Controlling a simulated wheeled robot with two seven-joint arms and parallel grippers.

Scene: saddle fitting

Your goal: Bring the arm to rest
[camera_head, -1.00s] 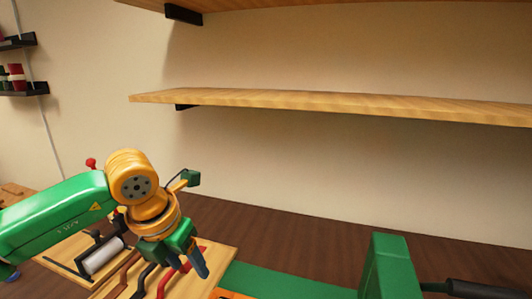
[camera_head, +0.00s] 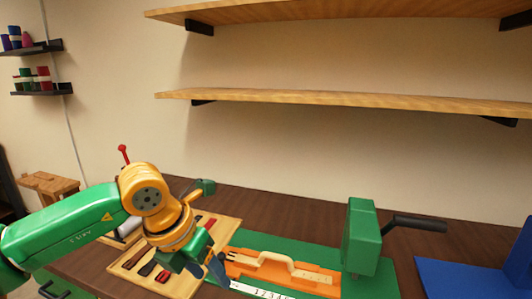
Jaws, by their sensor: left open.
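My left arm comes in from the left, green with yellow joints. My left gripper (camera_head: 207,262) points down and to the right, over the right edge of the wooden board (camera_head: 222,228) and close to the left end of the orange fixture (camera_head: 283,272). It is open, and I see nothing between its fingers. The orange fixture lies on a green mat (camera_head: 243,238) and has a pale strap-like piece (camera_head: 277,259) across it. My right gripper is not in view.
A green press-like block (camera_head: 361,238) with a black handle (camera_head: 415,223) stands right of the fixture. A blue stand (camera_head: 455,279) is at the far right. The wooden board holds several dark and red pieces. An empty wooden shelf (camera_head: 330,101) hangs above the table.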

